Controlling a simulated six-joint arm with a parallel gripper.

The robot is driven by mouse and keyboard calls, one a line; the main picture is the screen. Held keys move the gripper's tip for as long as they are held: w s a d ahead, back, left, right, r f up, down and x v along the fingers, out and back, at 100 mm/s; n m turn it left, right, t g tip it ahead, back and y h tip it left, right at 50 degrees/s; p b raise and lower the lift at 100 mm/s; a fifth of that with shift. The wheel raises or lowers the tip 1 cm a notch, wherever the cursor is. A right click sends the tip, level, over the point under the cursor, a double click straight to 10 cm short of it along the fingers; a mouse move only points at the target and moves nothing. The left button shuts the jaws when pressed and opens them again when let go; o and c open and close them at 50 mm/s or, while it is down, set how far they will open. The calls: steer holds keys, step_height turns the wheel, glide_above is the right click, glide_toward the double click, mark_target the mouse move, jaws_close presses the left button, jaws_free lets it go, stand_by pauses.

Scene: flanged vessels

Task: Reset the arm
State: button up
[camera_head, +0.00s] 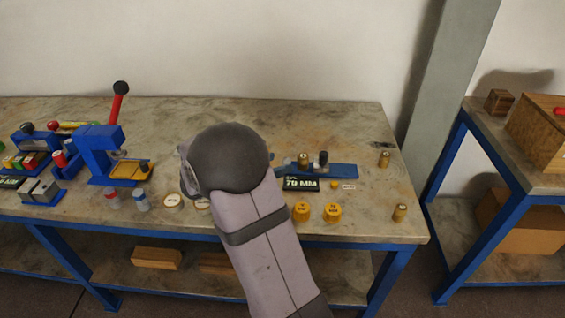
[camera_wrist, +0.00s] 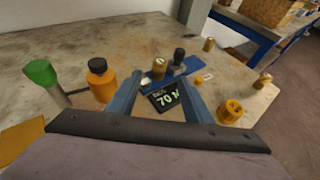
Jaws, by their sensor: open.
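My arm (camera_head: 255,235) reaches over the workbench (camera_head: 340,115) in the head view, and its rounded joint hides my gripper there. In the wrist view my gripper (camera_wrist: 162,88) is open, with its two blue fingers spread and nothing seen between their tips but the scene beyond. A black sign reading 70 MM (camera_wrist: 165,97) shows between the fingers; it also stands on the bench in the head view (camera_head: 301,184). I cannot tell how far the fingers are from it.
A blue fixture (camera_head: 340,171) holds a brass piece and a black knob behind the sign. Yellow flanged pieces (camera_head: 302,211) and brass pieces (camera_head: 384,159) stand right. An orange bottle (camera_wrist: 102,85) and a green-capped one (camera_wrist: 43,76) stand left of my fingers. A blue press (camera_head: 97,150) stands left.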

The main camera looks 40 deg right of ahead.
steer(key=shift+a+r, duration=0.15)
steer(key=shift+a, duration=0.1)
steer(key=shift+s, duration=0.1)
steer(key=s+a+m+y+p, duration=0.1)
steer(key=s+a+m+g+p, duration=0.1)
steer(key=s, duration=0.1)
steer(key=s+a+m+y+p, duration=0.1)
steer(key=s+a+m, duration=0.1)
steer(key=shift+s+g+y, duration=0.25)
steer(key=shift+g+y, duration=0.05)
steer(key=s+a+r+m+y+p, duration=0.1)
steer(key=s+a+m+y+p, duration=0.4)
steer(key=a+m, duration=0.5)
steer(key=s+a+r+m+y+p, duration=0.1)
steer(key=s+a+m+y+p, duration=0.45)
steer(key=a, duration=0.85)
step_height(320, 180, down, 12)
steer(key=s+b, duration=0.1)
steer(key=b, duration=1.3)
steer(key=shift+s+d, duration=0.2)
steer(key=shift+s, duration=0.2)
steer(key=shift+f, duration=0.1)
